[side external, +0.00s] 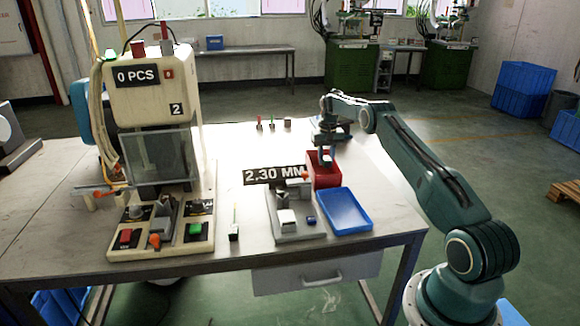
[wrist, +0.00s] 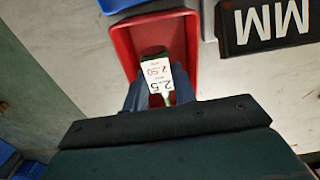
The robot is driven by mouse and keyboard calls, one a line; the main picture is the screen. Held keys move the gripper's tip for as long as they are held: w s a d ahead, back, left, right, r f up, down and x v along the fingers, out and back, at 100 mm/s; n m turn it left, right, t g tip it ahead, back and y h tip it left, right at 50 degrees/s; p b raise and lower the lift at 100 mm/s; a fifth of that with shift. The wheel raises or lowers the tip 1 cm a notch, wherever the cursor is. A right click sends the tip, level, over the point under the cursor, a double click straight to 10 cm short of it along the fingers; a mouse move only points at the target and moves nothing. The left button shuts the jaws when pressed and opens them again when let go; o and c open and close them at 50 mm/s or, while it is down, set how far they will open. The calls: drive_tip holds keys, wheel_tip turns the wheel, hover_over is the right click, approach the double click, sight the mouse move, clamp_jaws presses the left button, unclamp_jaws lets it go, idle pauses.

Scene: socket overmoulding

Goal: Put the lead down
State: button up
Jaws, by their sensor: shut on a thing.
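My gripper (side external: 326,160) is above the red bin (side external: 325,178), pointing down. In the wrist view my gripper's blue fingers (wrist: 158,92) are shut on the lead, whose white tag (wrist: 160,74) reads 2.5 and 2.50. A dark green part shows just behind the tag, over the red bin (wrist: 125,45). The rest of the lead is hidden by the tag and fingers. In the side view the lead is too small to make out. I cannot tell whether it touches the bin.
A blue tray (side external: 344,211) sits in front of the red bin. A grey fixture (side external: 290,222) and a 2,30 MM display (side external: 273,175) stand to the left. A moulding machine (side external: 155,90) stands farther left. Several small items stand behind on the table.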

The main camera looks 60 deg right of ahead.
drive_tip(key=shift+f, duration=2.85)
drive_tip(key=shift+f, duration=0.6)
drive_tip(key=o, duration=1)
drive_tip(key=shift+r, duration=0.15)
wheel_tip(320, 180, up, 13)
drive_tip(key=shift+f, duration=0.1)
drive_tip(key=shift+a, duration=0.1)
